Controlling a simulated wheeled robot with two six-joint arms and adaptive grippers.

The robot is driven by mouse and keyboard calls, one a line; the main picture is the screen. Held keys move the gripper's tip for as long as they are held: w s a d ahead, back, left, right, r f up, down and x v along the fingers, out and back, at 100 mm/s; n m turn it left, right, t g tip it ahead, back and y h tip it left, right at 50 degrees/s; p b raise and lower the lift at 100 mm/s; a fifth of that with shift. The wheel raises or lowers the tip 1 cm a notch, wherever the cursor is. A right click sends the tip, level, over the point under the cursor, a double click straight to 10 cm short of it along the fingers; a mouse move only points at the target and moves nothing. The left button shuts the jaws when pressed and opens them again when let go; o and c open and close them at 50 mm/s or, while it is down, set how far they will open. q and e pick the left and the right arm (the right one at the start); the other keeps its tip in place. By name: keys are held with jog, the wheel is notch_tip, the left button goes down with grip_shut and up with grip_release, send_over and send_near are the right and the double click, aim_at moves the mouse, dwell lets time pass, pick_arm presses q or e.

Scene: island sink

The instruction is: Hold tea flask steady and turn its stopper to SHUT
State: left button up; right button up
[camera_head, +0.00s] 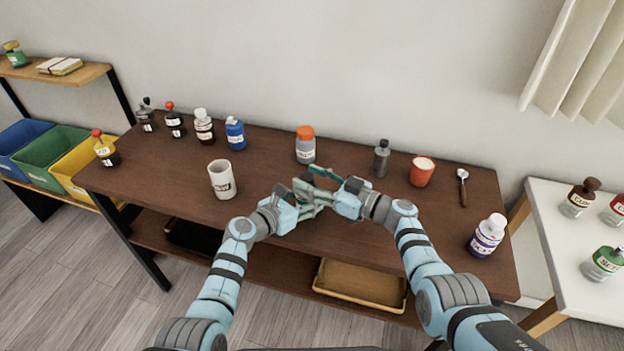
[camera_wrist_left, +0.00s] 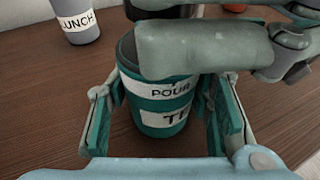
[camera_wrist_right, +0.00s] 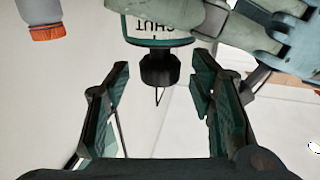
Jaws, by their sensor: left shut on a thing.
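The teal tea flask (camera_wrist_left: 158,100) stands upright between the fingers of my left gripper (camera_wrist_left: 160,115), which is shut on it. Its white labels show "POUR" and part of a word starting with "T". In the right wrist view the flask (camera_wrist_right: 160,41) shows a "SHUT" label, upside down, and a black stopper knob (camera_wrist_right: 159,70). My right gripper (camera_wrist_right: 160,85) is open, its fingers apart on either side of the knob's line. In the head view the left gripper (camera_head: 302,193) and the right gripper (camera_head: 325,182) crowd together and mostly hide the flask.
An orange-lidded jar (camera_head: 305,147) stands behind the grippers, a white mug (camera_head: 222,180) to the left. A grey bottle (camera_head: 381,158), red cup (camera_head: 422,171), spoon (camera_head: 462,187) and white-capped bottle (camera_head: 487,236) stand or lie to the right. Several bottles line the table's back left.

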jog(key=v, duration=1.2)
jog(key=w+a+m+t+h, duration=0.1)
jog(key=w+a, duration=0.1)
jog(key=a, duration=0.2)
jog(key=w+a+m+t+h, duration=0.1)
jog(key=w+a, duration=0.2)
jog(key=w+a+m+t+h, duration=0.1)
jog(key=w+a+t, duration=0.1)
jog(key=a, duration=0.2)
jog(key=shift+w+a+m+h, duration=0.15)
jog(key=shift+a+m+h, duration=0.15)
jog(key=shift+c, duration=0.2)
